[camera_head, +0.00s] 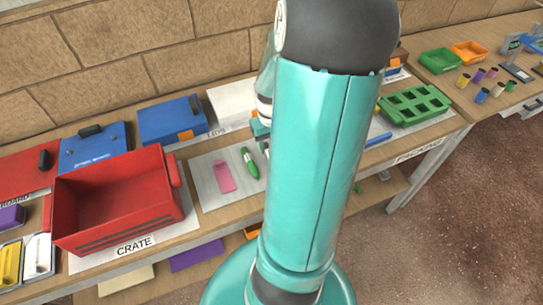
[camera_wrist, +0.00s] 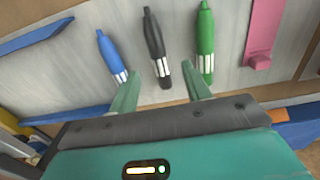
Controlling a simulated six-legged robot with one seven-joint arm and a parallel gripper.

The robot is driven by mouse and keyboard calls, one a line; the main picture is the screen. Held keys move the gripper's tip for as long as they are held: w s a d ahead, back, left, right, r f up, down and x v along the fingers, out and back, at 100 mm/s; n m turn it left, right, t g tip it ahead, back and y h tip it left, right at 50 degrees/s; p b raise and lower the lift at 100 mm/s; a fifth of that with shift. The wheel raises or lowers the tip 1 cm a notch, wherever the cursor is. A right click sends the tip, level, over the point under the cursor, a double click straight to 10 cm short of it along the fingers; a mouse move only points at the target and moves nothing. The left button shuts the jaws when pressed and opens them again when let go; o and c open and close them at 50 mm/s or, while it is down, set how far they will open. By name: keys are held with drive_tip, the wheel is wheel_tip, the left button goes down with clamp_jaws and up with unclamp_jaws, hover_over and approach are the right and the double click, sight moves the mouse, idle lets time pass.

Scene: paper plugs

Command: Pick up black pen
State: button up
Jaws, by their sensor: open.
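The black pen (camera_wrist: 154,40) lies on a pale mat (camera_wrist: 255,82) in the wrist view, between a blue pen (camera_wrist: 109,53) on its left and a green pen (camera_wrist: 205,38) on its right. My gripper (camera_wrist: 161,82) is open, its two teal fingers on either side of the black pen's near, striped end. I cannot tell how far above the mat the fingertips are. In the head view the green pen (camera_head: 249,162) lies beside a pink item (camera_head: 224,176); the black pen is hidden behind my arm.
A red crate (camera_head: 118,205) stands left of the mat. Blue cases (camera_head: 172,120) stand behind, and a green tray (camera_head: 414,106) stands to the right. In the wrist view a pink item (camera_wrist: 264,30) lies right of the pens and a blue bar (camera_wrist: 35,36) lies left.

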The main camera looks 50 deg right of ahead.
wheel_tip(320, 180, down, 5)
drive_tip(key=shift+r, duration=0.1)
clamp_jaws()
idle(0.4)
drive_tip(key=shift+d+r, duration=0.1)
drive_tip(key=shift+r, duration=0.45)
wheel_tip(320, 180, up, 2)
drive_tip(key=shift+r, duration=0.2)
drive_tip(key=s+a+r, duration=0.2)
drive_tip(key=a+r, duration=0.2)
drive_tip(key=a, duration=0.2)
drive_tip(key=s+a+r, duration=0.3)
drive_tip(key=a+r, duration=0.2)
drive_tip(key=a, duration=0.2)
drive_tip(key=shift+s+r, duration=0.25)
drive_tip(key=shift+s, duration=0.1)
